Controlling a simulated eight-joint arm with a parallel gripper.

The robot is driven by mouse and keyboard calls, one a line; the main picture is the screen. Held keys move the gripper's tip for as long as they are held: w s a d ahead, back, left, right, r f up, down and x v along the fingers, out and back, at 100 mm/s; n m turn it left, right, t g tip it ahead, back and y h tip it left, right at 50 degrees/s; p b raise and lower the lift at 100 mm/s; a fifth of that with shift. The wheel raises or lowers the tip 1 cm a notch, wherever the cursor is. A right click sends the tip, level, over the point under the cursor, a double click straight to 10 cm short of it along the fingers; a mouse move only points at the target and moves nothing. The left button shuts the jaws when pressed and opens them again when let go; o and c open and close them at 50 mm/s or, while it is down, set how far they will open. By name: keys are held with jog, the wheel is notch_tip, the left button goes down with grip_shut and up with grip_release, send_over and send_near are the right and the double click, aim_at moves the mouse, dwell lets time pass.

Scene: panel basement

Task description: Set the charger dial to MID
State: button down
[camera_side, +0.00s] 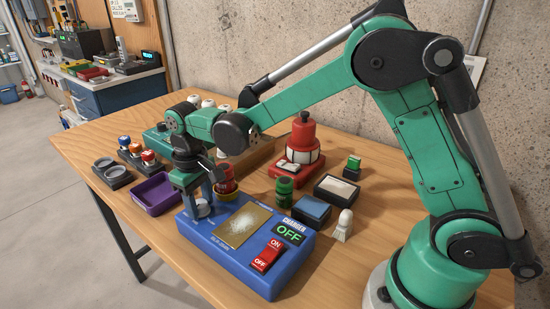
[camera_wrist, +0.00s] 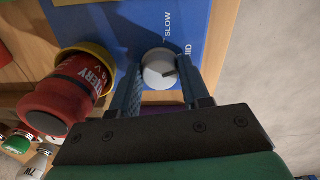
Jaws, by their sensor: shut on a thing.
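The blue charger (camera_side: 228,255) lies on the wooden table, with a tan plate, a red rocker switch (camera_side: 268,256) and a display reading OFF (camera_side: 288,232) on its top. Its light grey dial (camera_wrist: 160,69) sits at the charger's far left end. In the wrist view the words SLOW and MID are printed on the blue panel (camera_wrist: 190,22) beside the dial. A dark mark on the dial points toward the right side, between the two words as far as I can tell. My gripper (camera_wrist: 160,75) is shut on the dial, one finger on each side. The finger contact is partly hidden in the side view.
A red battery (camera_wrist: 65,95) in a yellow ring stands close beside my gripper. A purple tray (camera_side: 156,192) lies left of the charger. Green cylinder (camera_side: 284,192), blue pad (camera_side: 311,209), brush (camera_side: 343,226) and red lantern (camera_side: 303,141) stand behind. The table's front left is clear.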

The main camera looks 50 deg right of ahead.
aim_at(200, 204)
dwell(0.3)
jog(key=shift+c, duration=2.1)
grip_release()
jog(key=shift+r, duration=2.85)
jog(key=shift+r, duration=0.4)
jog(key=s+d+r+m+t, duration=0.1)
jog(key=s+d+r+t, duration=0.1)
jog(key=s+d+t, duration=0.5)
jog(key=s, duration=0.5)
jog(key=shift+m, duration=0.4)
